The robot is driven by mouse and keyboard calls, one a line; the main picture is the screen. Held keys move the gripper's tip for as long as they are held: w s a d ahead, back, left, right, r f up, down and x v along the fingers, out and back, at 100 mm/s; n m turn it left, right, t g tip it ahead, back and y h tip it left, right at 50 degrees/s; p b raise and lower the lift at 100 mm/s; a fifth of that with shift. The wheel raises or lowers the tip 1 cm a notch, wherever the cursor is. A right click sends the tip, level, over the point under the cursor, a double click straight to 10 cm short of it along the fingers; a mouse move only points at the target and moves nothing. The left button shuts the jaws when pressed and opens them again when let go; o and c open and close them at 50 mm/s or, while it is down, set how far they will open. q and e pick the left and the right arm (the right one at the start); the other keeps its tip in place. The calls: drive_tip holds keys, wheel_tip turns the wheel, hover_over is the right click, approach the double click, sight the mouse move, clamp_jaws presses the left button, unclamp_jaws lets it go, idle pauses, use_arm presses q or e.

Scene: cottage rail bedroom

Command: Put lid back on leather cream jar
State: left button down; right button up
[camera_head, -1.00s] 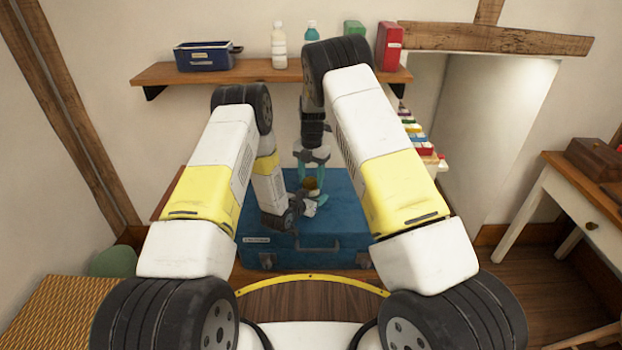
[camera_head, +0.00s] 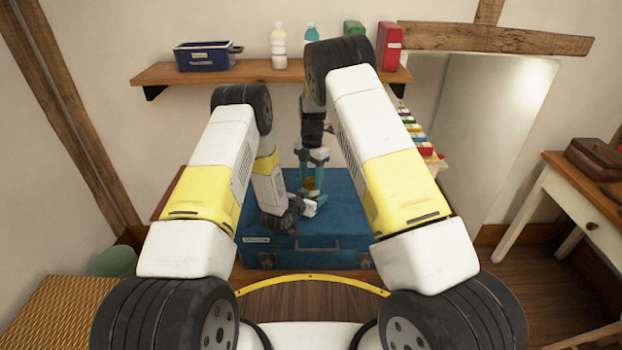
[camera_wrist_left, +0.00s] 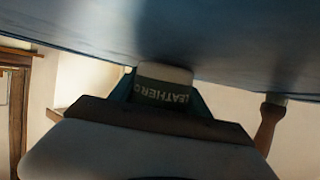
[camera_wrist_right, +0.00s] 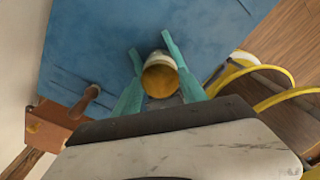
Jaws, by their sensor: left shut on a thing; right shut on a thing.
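The leather cream jar (camera_wrist_left: 160,89) has a dark label with pale lettering and a white end, which meets the blue case (camera_wrist_left: 240,45). My left gripper (camera_wrist_left: 162,85) is shut on the jar, one finger on each side. In the right wrist view a round gold lid (camera_wrist_right: 160,78) sits between the teal fingers of my right gripper (camera_wrist_right: 155,62), which is shut on it. A white band shows just beyond the lid. Whether the lid is fully seated cannot be told. In the head view my right gripper (camera_head: 313,178) points down over the case; my left gripper's tips are partly hidden.
A wooden-handled thing (camera_wrist_right: 86,101) stands on the case beside the jar. A wall shelf (camera_head: 260,71) behind carries a blue box (camera_head: 205,56), bottles and a red box (camera_head: 390,46). A white table (camera_head: 560,200) stands at right. The case's front part is clear.

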sight(311, 181)
idle(0.3)
drive_tip(key=o, duration=1.5)
drive_tip(key=shift+o, duration=0.2)
drive_tip(key=shift+w+r, duration=0.1)
drive_tip(key=shift+r, duration=2.15)
drive_tip(key=o, duration=0.6)
drive_tip(key=shift+c, duration=0.2)
drive_tip(key=shift+r, duration=0.1)
wheel_tip(311, 181, up, 12)
drive_tip(key=shift+w+d, duration=0.15)
drive_tip(key=shift+w, duration=0.15)
